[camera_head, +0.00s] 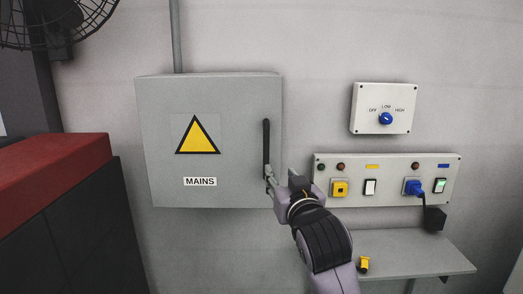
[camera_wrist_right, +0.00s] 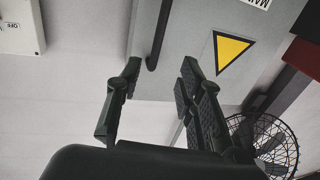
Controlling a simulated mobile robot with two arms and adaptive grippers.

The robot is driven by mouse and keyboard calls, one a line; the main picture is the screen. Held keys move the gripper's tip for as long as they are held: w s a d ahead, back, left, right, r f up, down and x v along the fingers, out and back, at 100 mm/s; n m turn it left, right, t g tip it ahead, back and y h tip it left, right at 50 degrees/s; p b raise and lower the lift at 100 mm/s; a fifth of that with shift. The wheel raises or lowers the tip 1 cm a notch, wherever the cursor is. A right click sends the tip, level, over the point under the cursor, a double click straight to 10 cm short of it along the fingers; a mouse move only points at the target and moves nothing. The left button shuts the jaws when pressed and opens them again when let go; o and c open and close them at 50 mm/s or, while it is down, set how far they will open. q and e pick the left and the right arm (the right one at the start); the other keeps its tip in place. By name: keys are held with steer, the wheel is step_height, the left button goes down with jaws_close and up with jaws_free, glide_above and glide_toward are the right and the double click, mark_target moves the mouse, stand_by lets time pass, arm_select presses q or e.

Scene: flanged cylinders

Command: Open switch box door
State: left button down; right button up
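The grey switch box (camera_head: 160,120) is on the wall, its door (camera_head: 235,105) flush and shut, with a yellow warning triangle and a MAINS label. A black vertical handle (camera_head: 266,140) runs along the door's right side. My right gripper (camera_head: 271,182) is at the handle's lower end, by the door's lower right edge. In the right wrist view the two fingers (camera_wrist_right: 160,72) are apart, with the end of the handle (camera_wrist_right: 160,35) showing between and just beyond their tips. No contact is clear. My left gripper is not in view.
Right of the box are a dial panel (camera_head: 370,98) and a switch panel (camera_head: 390,197) with a blue plug. A small shelf (camera_head: 420,255) juts out below. A red-topped cabinet (camera_head: 50,155) stands at left, a fan (camera_head: 50,20) above it. Open space lies before the box.

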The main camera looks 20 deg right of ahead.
mark_target(267, 154)
steer(key=w+p, duration=0.1)
steer(key=w, duration=0.4)
steer(key=w+d+p, duration=0.1)
steer(key=w+p, duration=0.1)
steer(key=w, duration=0.3)
steer(key=w+p, duration=0.1)
steer(key=w, duration=0.4)
steer(key=shift+w+d+f+p, duration=0.1)
steer(key=shift+w+d+p, duration=0.15)
steer(key=shift+p, duration=0.15)
steer(key=shift+w, duration=0.75)
steer(key=shift+c, duration=0.2)
jaws_close()
